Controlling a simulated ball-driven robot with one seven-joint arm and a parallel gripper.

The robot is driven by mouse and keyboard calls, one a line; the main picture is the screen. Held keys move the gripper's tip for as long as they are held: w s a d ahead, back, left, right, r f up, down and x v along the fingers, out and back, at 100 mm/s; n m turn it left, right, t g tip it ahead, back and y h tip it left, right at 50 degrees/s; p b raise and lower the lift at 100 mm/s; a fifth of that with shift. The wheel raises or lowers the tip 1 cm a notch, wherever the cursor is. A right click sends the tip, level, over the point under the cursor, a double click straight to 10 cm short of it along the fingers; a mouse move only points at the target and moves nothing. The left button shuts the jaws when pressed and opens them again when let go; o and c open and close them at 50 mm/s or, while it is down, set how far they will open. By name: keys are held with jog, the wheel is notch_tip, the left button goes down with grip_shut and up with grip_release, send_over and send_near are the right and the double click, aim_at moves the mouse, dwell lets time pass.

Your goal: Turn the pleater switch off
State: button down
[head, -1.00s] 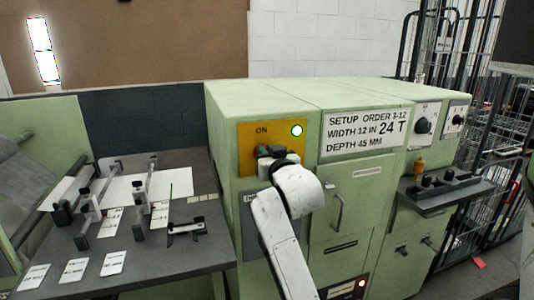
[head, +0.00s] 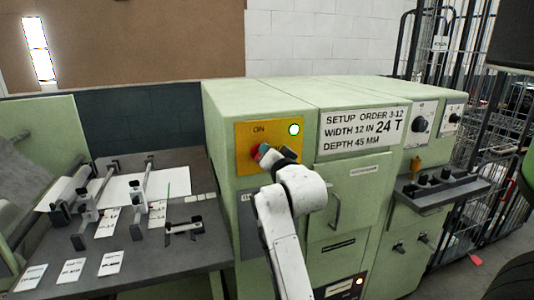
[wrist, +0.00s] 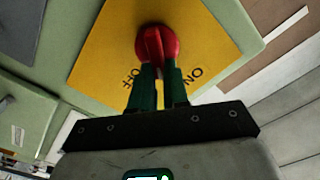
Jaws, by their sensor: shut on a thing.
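The pleater switch is a red rotary knob (wrist: 157,42) on a yellow plate (wrist: 105,65) marked OFF and ON in the wrist view. The knob's raised ridge runs roughly up and down there, pointing between the two words. My gripper (wrist: 158,75) is shut on the knob, with its dark green fingers on either side of the ridge. In the head view my gripper (head: 264,156) reaches the yellow plate (head: 288,150) and hides most of the knob, leaving some red (head: 256,152). The green lamp (head: 293,129) beside ON is lit.
The plate is on a green machine with a setup sign (head: 362,130) and a door handle (head: 335,212). A dark control shelf (head: 442,190) juts out at the right. A table (head: 150,272) with cards and guides stands at left. Wire cages (head: 500,130) stand at far right.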

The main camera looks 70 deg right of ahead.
jog(key=shift+s+d+f+m+b, duration=0.1)
jog(key=shift+f+m+b, duration=0.3)
jog(key=shift+m, duration=1.3)
jog(key=shift+s+d+f+m+b, duration=0.15)
jog(key=shift+m+b, duration=0.6)
jog(key=shift+m, duration=0.95)
jog(key=shift+s+f+m+b, duration=0.1)
jog(key=shift+f+m+b, duration=0.3)
jog(key=shift+m, duration=1.3)
jog(key=shift+r, duration=0.1)
jog(key=c, duration=1.1)
grip_release()
jog(key=shift+v, duration=5.35)
